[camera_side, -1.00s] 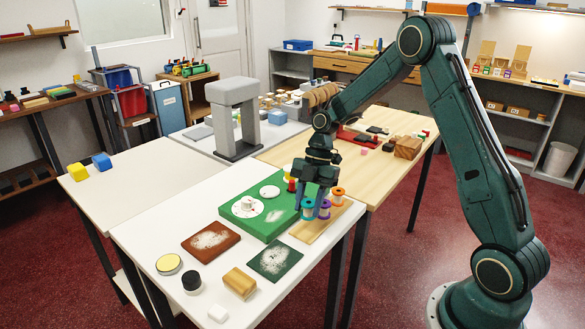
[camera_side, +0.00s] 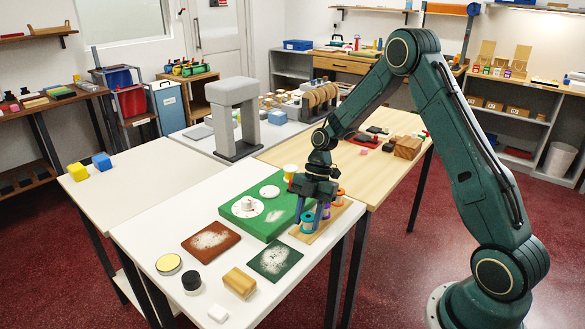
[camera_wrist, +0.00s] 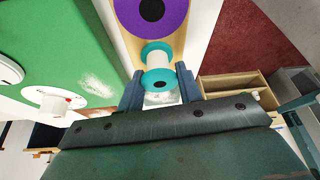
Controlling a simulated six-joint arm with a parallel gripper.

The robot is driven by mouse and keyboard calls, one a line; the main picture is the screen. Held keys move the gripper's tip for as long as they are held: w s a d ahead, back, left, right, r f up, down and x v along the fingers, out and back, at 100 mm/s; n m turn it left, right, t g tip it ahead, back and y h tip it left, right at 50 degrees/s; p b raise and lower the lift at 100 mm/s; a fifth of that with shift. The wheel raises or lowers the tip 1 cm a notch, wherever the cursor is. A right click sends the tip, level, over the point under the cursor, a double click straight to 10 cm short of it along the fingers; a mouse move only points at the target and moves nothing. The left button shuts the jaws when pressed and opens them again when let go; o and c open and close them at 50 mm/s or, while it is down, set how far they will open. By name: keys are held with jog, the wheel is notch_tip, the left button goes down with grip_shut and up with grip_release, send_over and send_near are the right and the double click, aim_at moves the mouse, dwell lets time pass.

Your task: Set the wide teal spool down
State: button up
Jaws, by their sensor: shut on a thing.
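The teal spool (camera_side: 307,223), with pale wound thread, stands upright at the near end of the wooden board (camera_side: 312,238). In the wrist view the teal spool (camera_wrist: 158,78) sits between the two blue fingers of my gripper (camera_wrist: 159,72). In the side view my gripper (camera_side: 308,211) points down and is shut on the spool. I cannot tell for sure whether the spool's base touches the board. A purple spool (camera_side: 326,212) stands just behind it, and also shows in the wrist view (camera_wrist: 151,10). An orange spool (camera_side: 339,197) is farther back.
A green block (camera_side: 236,210) with white discs lies to the left of the board. A brown tile (camera_side: 209,240), a dark green tile (camera_side: 274,260) and a wooden block (camera_side: 239,282) lie nearer. The table's right edge runs close beside the board.

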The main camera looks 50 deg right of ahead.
jog(key=o, duration=1)
jog(key=shift+f, duration=0.1)
jog(key=shift+c, duration=0.2)
jog(key=v, duration=1.2)
